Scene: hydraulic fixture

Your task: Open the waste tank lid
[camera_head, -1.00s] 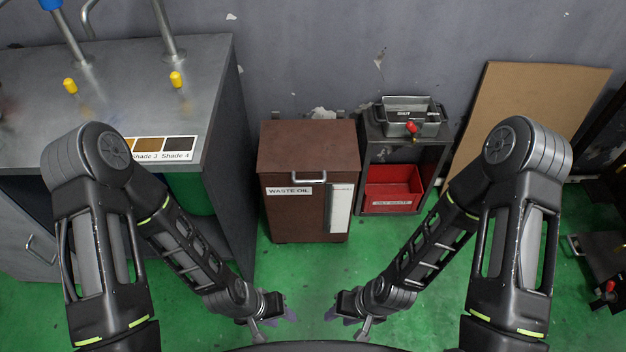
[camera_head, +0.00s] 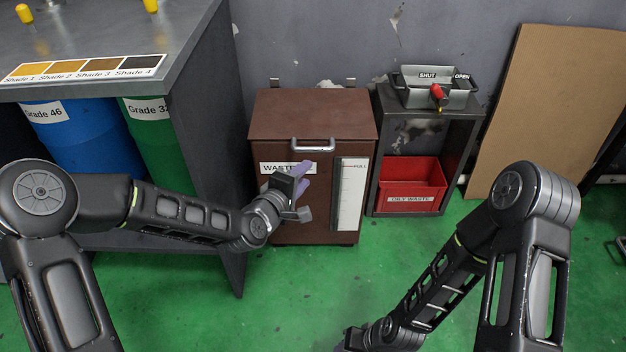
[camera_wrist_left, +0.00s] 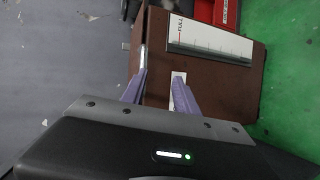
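The waste tank (camera_head: 318,218) is a brown box labelled WASTE OIL, standing on the floor in the middle of the head view. Its lid (camera_head: 312,108) is shut, with a metal handle (camera_head: 313,145) along the front edge. My left gripper (camera_head: 303,178) is in front of the tank's front face, below the handle, and covers part of the label. In the left wrist view, its two purple fingers (camera_wrist_left: 159,90) are apart with nothing seen held between them, pointing at the tank (camera_wrist_left: 215,88). My right gripper (camera_head: 350,342) is low at the bottom edge, mostly cut off.
A metal bench (camera_head: 190,60) with blue and green drums under it stands close on the left. A stand (camera_head: 376,185) with a SHUT/OPEN valve box (camera_head: 436,88) and a red bin (camera_head: 412,178) is at the tank's right. Green floor (camera_head: 300,300) in front is clear.

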